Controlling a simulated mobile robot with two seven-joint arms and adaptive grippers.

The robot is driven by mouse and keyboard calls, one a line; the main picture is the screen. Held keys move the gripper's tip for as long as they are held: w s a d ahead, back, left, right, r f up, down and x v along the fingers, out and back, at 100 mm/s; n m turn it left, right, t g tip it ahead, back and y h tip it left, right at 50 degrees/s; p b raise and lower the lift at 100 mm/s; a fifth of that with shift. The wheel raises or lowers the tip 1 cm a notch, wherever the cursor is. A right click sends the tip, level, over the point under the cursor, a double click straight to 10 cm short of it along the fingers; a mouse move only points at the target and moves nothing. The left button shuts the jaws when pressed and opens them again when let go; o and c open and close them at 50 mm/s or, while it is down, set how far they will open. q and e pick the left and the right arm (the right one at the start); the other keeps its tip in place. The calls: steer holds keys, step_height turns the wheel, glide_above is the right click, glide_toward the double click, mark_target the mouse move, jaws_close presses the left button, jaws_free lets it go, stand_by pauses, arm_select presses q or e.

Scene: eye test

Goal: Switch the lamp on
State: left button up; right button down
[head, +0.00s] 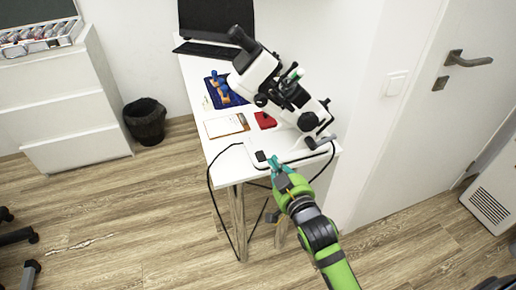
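No separate desk lamp shows in the head view. A white microscope (262,72) with black parts stands on the white table. Its pale base (285,151) reaches to the table's front edge and bears a small black block or switch (260,156). My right gripper (277,163), with teal fingertips on a green arm, is at the front edge of this base, just right of the black block. Whether it touches the base, and whether its fingers are open or shut, is too small to tell. My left gripper is not in view.
The white table (220,147) also bears a laptop (213,25), a blue mat (213,95), a clipboard (225,126) and a red object (264,120). A black cable (209,190) hangs in front. A light switch (396,85) is on the wall beside the door (440,130).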

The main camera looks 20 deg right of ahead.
glide_above(261, 158)
steer(key=s, duration=0.1)
steer(key=shift+s+f, duration=0.2)
steer(key=shift+f, duration=0.25)
steer(key=shift+w+f, duration=0.25)
steer(key=shift+w, duration=0.4)
step_height(261, 158, down, 2)
steer(key=shift+f, duration=0.25)
steer(key=shift+w+f, duration=0.15)
steer(key=shift+f, duration=0.4)
